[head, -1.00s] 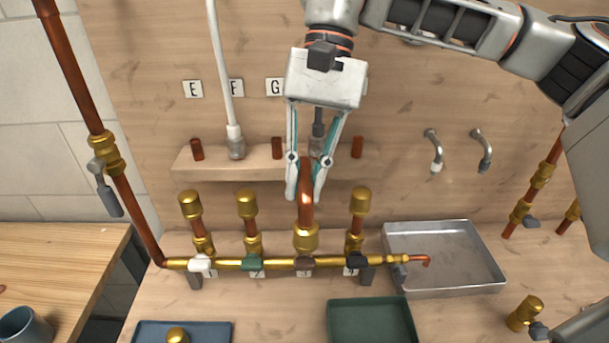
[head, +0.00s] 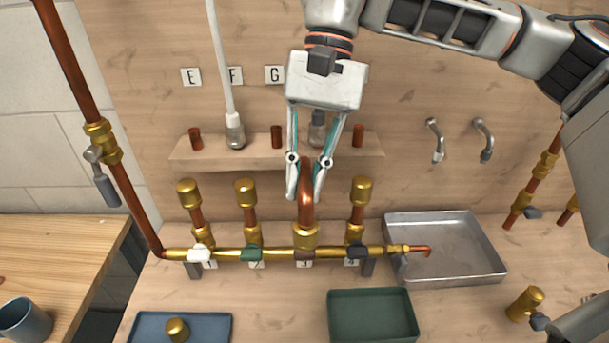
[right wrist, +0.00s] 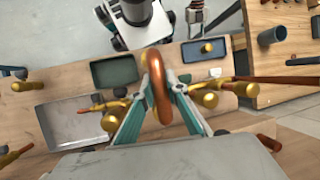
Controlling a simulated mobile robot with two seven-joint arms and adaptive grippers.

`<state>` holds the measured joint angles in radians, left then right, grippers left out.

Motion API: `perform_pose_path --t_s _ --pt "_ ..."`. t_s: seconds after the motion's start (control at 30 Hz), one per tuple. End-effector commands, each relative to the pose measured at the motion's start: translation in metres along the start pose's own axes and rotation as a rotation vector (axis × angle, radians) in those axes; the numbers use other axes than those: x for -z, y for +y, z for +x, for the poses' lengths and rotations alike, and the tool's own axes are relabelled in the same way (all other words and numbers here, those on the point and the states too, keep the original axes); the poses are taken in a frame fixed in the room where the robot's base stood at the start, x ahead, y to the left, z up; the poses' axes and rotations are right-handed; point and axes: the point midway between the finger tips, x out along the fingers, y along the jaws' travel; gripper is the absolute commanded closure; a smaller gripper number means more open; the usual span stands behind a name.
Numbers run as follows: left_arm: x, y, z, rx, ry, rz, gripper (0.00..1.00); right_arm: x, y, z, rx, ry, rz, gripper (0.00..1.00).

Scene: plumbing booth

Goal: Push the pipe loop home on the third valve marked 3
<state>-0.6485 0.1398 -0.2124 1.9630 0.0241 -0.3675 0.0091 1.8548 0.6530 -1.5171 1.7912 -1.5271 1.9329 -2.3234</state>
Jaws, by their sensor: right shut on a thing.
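The copper pipe loop (head: 306,208) stands over the third valve, and its lower end meets a brass collar (head: 305,235). I cannot tell how deep it sits there. The third valve has a brown handle (head: 304,253) on the brass manifold (head: 280,254), above a label partly hidden by it. My right gripper (head: 306,192) is above the valve, shut on the loop. The loop also shows upright between the fingertips in the right wrist view (right wrist: 156,92). My left gripper is not in the head view; what may be it (right wrist: 194,14) is small at the top of the wrist view.
Capped brass and copper stubs (head: 246,195) (head: 360,195) stand on both sides of the loop. A shelf (head: 260,158) with short copper pieces is behind the gripper. A metal tray (head: 455,250) is right, a green tray (head: 372,293) and a blue tray (head: 210,325) in front.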

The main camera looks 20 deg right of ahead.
Motion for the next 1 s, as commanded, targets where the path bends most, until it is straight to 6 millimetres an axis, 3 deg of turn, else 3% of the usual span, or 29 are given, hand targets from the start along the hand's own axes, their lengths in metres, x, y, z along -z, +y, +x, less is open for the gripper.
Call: perform_pose_path --t_s 0.9,0.93,1.0 --pt "-0.009 0.002 0.003 -0.002 -0.008 -0.001 0.68 0.006 0.003 0.015 -0.002 -0.002 0.0 1.0" --pt "-0.009 0.002 0.003 -0.002 -0.007 -0.001 0.68 0.006 0.003 0.015 -0.002 -0.002 0.0 0.81" --pt "-0.009 0.002 0.003 -0.002 -0.008 -0.001 0.68 0.006 0.003 0.015 -0.002 -0.002 0.0 0.67"
